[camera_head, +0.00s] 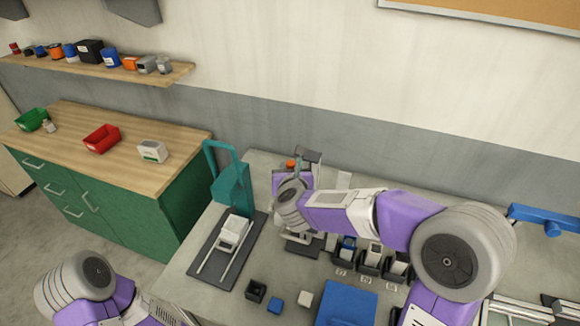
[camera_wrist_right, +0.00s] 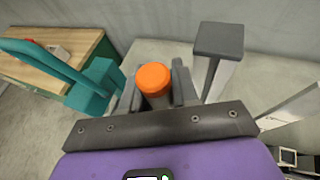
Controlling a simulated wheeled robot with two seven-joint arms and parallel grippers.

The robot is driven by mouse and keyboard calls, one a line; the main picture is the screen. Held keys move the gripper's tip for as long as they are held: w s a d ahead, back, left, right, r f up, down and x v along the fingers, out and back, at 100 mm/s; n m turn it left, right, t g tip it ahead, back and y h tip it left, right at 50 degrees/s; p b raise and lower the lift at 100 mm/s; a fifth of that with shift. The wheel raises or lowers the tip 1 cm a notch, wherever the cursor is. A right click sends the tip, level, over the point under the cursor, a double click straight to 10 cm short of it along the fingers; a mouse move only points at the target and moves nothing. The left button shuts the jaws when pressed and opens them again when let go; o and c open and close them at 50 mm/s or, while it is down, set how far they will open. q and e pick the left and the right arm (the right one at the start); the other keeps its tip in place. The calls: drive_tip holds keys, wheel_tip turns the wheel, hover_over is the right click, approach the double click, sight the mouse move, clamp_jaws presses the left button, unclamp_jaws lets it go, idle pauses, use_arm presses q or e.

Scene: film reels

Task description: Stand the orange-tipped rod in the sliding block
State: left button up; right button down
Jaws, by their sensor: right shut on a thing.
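The orange-tipped rod (camera_head: 291,163) shows only its orange cap above my right gripper (camera_head: 293,178). In the right wrist view the cap (camera_wrist_right: 153,78) stands between the two dark fingers of the gripper (camera_wrist_right: 156,92), which is shut on the rod. The rod's lower part is hidden. The white sliding block (camera_head: 234,230) sits on two rails on a dark base plate, in front of a teal press frame (camera_head: 232,186). My right gripper is to the right of the block and farther back, apart from it. My left arm shows at the lower left, its gripper out of frame.
A grey post (camera_wrist_right: 218,55) stands close to the right of my right gripper. Several dark bins (camera_head: 372,258) line the table's middle. A blue mat (camera_head: 346,303), a small black box (camera_head: 256,290) and small blue and white blocks lie at the front.

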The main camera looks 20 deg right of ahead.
drive_tip(key=shift+w+f+b, duration=0.1)
drive_tip(key=shift+f+b, duration=0.7)
drive_tip(key=shift+f, duration=0.7)
drive_tip(key=shift+b, duration=0.6)
drive_tip(key=shift+f+b, duration=0.6)
drive_tip(key=shift+b, duration=0.2)
idle(0.3)
drive_tip(key=c, duration=1.1)
unclamp_jaws()
drive_tip(key=p+v, duration=0.1)
drive_tip(key=v, duration=1)
